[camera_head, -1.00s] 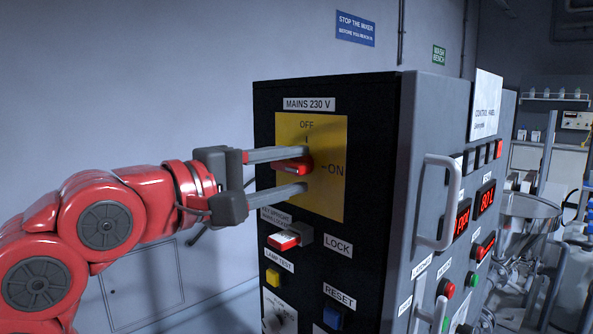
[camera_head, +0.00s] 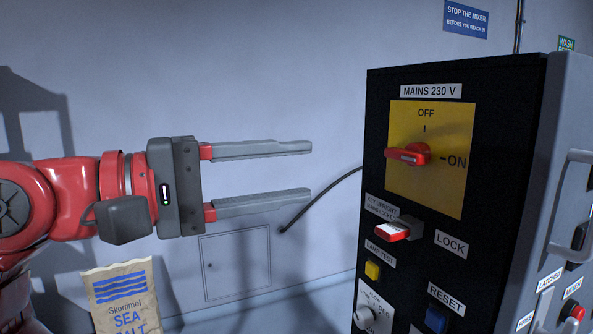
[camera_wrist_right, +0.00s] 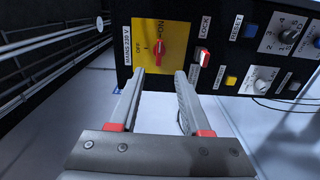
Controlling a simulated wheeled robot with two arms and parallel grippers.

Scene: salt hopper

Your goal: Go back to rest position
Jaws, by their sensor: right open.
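My right gripper (camera_head: 310,170) is open and empty, held level in front of the wall, to the left of the control cabinet. Its two fingers are parallel with a wide gap. The red mains switch handle (camera_head: 410,154) sits on a yellow plate (camera_head: 428,190) and lies sideways, in line with the ON mark. A clear gap separates the fingertips from the switch. In the right wrist view the fingertips (camera_wrist_right: 165,72) point toward the cabinet, with the red switch (camera_wrist_right: 159,48) beyond them. My left gripper is not in view.
The black cabinet front (camera_head: 385,90) stands at the right, with a red-and-white key (camera_head: 393,231), a yellow button (camera_head: 373,270) and a blue button (camera_head: 437,319) below the switch. A sea salt bag (camera_head: 123,295) stands at lower left. A cable (camera_head: 325,190) runs along the wall.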

